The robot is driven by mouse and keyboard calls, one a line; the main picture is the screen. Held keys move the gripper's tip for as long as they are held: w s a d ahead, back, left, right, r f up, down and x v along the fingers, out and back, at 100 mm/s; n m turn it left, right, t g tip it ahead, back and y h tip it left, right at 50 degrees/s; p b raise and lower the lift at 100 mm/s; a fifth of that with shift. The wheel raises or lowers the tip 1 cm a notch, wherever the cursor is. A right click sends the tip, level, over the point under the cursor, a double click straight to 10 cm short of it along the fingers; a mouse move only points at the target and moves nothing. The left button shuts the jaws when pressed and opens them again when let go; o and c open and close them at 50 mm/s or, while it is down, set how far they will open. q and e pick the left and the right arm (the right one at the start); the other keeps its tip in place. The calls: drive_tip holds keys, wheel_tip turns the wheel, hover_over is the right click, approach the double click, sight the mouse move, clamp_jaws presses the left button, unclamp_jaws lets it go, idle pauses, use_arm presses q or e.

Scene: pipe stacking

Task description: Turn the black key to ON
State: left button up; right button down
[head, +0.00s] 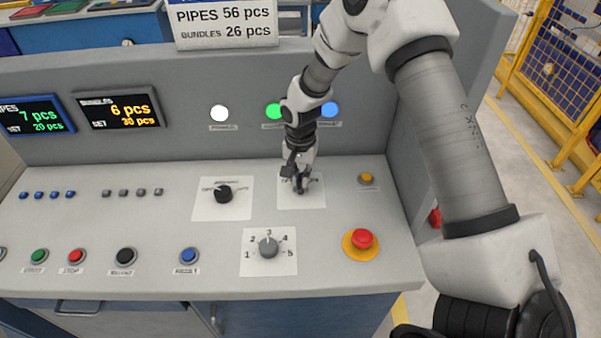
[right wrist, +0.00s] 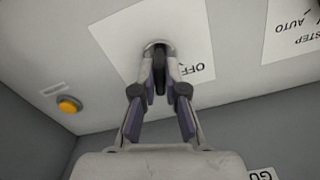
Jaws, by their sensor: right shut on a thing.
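The black key (right wrist: 159,65) stands in a round metal lock on a white label plate (head: 315,199). The word OFF shows on that plate beside the lock in the right wrist view; I cannot see the word ON. My right gripper (right wrist: 159,82) has its two fingers closed on either side of the key. In the head view the right gripper (head: 298,180) comes down from above and hides most of the key. I cannot tell which mark the key points to. My left gripper is in neither view.
A black selector knob (head: 223,193) is left of the key plate, and a grey numbered knob (head: 268,247) is in front. A red emergency button (head: 361,239) and a small orange button (head: 366,179) are to the right. Lit lamps line the back panel.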

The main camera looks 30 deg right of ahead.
drive_tip(key=m+p, duration=0.1)
drive_tip(key=m, duration=0.4)
drive_tip(key=shift+s+f+p, duration=0.1)
drive_tip(key=shift+f+p, duration=0.05)
drive_tip(key=shift+p, duration=0.15)
idle(0.4)
drive_tip(key=c, duration=1.2)
unclamp_jaws()
drive_tip(key=shift+d, duration=0.1)
wheel_tip(320, 180, up, 12)
drive_tip(key=shift+f, duration=0.1)
